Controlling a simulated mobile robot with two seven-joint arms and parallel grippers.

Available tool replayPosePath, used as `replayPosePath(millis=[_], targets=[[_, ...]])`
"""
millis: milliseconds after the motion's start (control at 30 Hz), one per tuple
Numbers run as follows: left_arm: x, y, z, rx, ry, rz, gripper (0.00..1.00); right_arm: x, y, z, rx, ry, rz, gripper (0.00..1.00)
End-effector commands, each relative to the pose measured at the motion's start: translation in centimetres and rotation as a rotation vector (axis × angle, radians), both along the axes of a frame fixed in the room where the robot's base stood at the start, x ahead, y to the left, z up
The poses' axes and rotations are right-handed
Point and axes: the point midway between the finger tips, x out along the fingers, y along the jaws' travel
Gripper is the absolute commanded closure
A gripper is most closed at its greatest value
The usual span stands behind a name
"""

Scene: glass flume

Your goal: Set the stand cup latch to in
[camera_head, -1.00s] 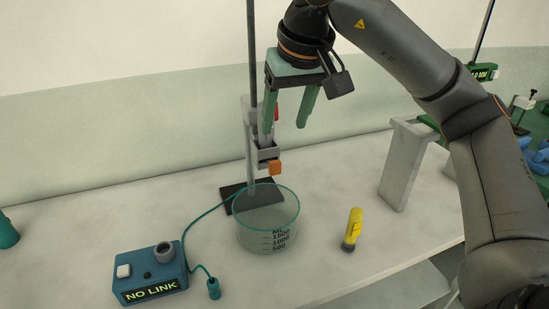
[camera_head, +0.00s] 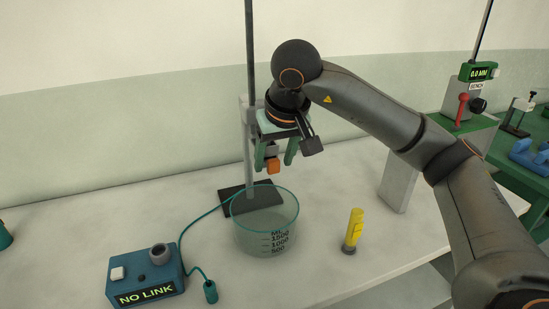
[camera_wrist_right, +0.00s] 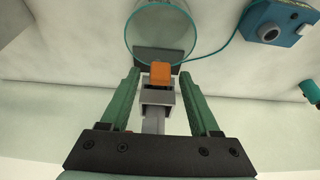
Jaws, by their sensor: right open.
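The stand (camera_head: 246,150) is a dark upright rod on a black base plate (camera_head: 228,199), behind the beaker. An orange block, seemingly the cup latch (camera_head: 273,167), juts forward from a grey holder on the stand. In the right wrist view the orange latch (camera_wrist_right: 161,72) sits at the end of the grey holder (camera_wrist_right: 157,97). My right gripper (camera_head: 274,164) points down at the stand, its green fingers open to either side of the latch and holder in the picture. In the right wrist view gaps show on both sides. My left gripper is out of view.
A glass beaker (camera_head: 265,238) stands just in front of the stand. A teal box reading NO LINK (camera_head: 147,281) with a cable lies front left. A yellow tube (camera_head: 353,230) stands right of the beaker. A grey pedestal (camera_head: 399,178) stands farther right.

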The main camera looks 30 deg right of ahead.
Motion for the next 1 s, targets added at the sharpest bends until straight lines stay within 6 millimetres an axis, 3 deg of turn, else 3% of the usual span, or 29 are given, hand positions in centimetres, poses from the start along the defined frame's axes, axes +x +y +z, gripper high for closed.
replayPosePath(millis=[233,767,1000], targets=[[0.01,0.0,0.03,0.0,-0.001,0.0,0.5,0.01,-0.02,-0.07,0.0,0.001,0.0,0.39],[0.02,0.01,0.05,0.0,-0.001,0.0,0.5,0.0,-0.02,-0.03,0.001,0.001,-0.001,0.98],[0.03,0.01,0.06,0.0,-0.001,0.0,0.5,0.0,-0.02,-0.03,0.0,0.0,-0.001,1.0]])
